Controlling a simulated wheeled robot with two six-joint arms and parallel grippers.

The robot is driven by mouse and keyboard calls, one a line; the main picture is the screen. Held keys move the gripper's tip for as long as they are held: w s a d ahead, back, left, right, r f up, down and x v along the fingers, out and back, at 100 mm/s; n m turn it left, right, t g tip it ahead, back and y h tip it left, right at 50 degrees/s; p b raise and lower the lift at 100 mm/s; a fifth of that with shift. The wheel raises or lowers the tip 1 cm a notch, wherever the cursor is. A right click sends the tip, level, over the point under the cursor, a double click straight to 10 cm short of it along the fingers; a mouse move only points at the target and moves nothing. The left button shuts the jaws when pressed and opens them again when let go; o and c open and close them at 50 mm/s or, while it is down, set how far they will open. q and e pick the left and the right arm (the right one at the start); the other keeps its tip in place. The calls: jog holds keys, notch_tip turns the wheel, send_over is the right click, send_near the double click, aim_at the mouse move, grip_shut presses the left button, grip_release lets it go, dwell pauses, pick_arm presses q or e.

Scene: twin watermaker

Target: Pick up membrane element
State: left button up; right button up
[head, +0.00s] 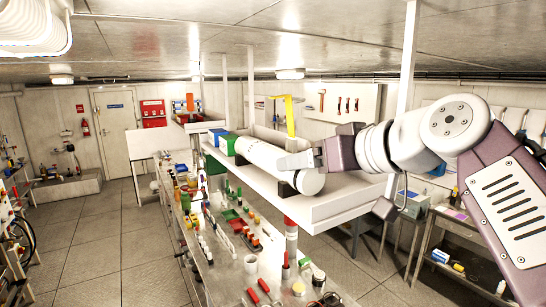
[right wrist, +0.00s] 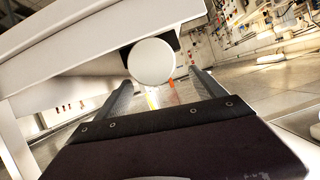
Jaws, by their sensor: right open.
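The membrane element, a long white cylinder (head: 262,153), lies on dark cradles on the raised white shelf (head: 335,205). Its round white end face shows in the right wrist view (right wrist: 152,61). My right gripper (head: 292,161) reaches in from the right at the cylinder's near end. In the right wrist view the grey fingers of my right gripper (right wrist: 160,80) are spread apart, with the end face showing between and beyond their tips. I cannot tell whether the fingers touch the cylinder. My left gripper is not in view.
Green and blue blocks (head: 227,145) sit at the shelf's far end. A yellow bracket (head: 290,115) rises behind the cylinder. A white post (head: 408,90) stands at the shelf's right. Below is a workbench (head: 215,265) crowded with tools and fittings. Floor (head: 90,245) at left is clear.

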aim_at(268, 158)
jog(key=x, duration=0.2)
jog(key=p+x, duration=0.1)
jog(key=x, duration=0.1)
jog(key=p+x, duration=0.1)
jog(key=x, duration=0.1)
jog(key=shift+w+d+r, duration=0.1)
jog(key=shift+w+r, duration=0.1)
jog(key=shift+r, duration=0.05)
jog(key=shift+w+f, duration=0.15)
jog(key=shift+f, duration=0.05)
jog(key=shift+s+d, duration=0.2)
jog(key=shift+s, duration=0.15)
jog(key=shift+w+a+f, duration=0.1)
jog(key=shift+w+a, duration=0.15)
jog(key=shift+w, duration=0.05)
jog(key=c, duration=1.5)
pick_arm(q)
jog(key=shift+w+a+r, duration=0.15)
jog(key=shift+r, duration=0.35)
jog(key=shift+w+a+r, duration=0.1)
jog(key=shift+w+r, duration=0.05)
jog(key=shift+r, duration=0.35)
pick_arm(e)
grip_shut()
